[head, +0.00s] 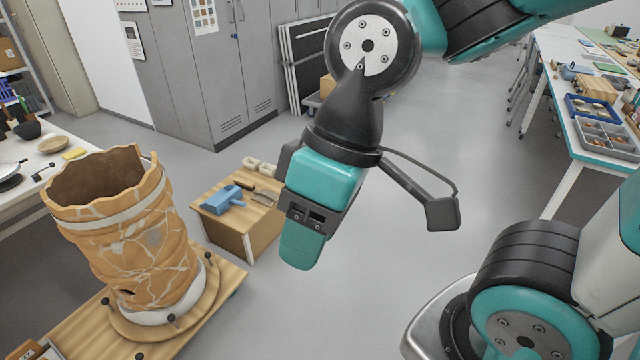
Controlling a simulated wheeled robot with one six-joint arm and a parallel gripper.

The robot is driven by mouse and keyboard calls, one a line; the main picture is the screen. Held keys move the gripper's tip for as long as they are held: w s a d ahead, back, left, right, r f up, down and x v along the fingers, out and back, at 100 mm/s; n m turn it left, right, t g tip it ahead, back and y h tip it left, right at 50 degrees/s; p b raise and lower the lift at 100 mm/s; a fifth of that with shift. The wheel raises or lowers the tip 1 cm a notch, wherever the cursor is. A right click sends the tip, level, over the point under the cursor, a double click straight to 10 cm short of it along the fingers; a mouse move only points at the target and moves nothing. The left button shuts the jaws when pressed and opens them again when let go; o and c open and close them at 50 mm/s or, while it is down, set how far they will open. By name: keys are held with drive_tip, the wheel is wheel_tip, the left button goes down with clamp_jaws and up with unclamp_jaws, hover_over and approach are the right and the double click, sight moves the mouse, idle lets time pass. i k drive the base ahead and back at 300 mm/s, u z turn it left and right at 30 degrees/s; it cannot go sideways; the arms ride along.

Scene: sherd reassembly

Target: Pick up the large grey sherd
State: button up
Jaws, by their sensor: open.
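I cannot make out a loose large grey sherd in the head view. A tall orange-brown vessel (125,235) with pale joint lines and a ragged rim stands tilted on a round wooden stand at the left. A small greyish patch shows on its wall, but I cannot tell what it is. My gripper (303,245) hangs in mid-air over the floor, right of the vessel and apart from it. It points down, is open and holds nothing visible. One finger is mostly hidden behind the near one.
A low wooden cabinet (245,240) with a blue dustpan (224,199) stands behind the vessel. At the right, a long table carries a blue tray (588,107) and a grey divided tray (607,140) with small pieces. A white table (45,185) is at the left. The floor between is clear.

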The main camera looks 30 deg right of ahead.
sight(266, 197)
drive_tip(key=z, duration=0.7)
drive_tip(key=i, duration=0.7)
drive_tip(key=z, duration=0.85)
drive_tip(key=i, duration=2.05)
drive_tip(key=u, duration=1.2)
drive_tip(key=i, duration=0.65)
drive_tip(key=u, duration=0.95)
drive_tip(key=i, duration=0.25)
drive_tip(key=u, duration=0.3)
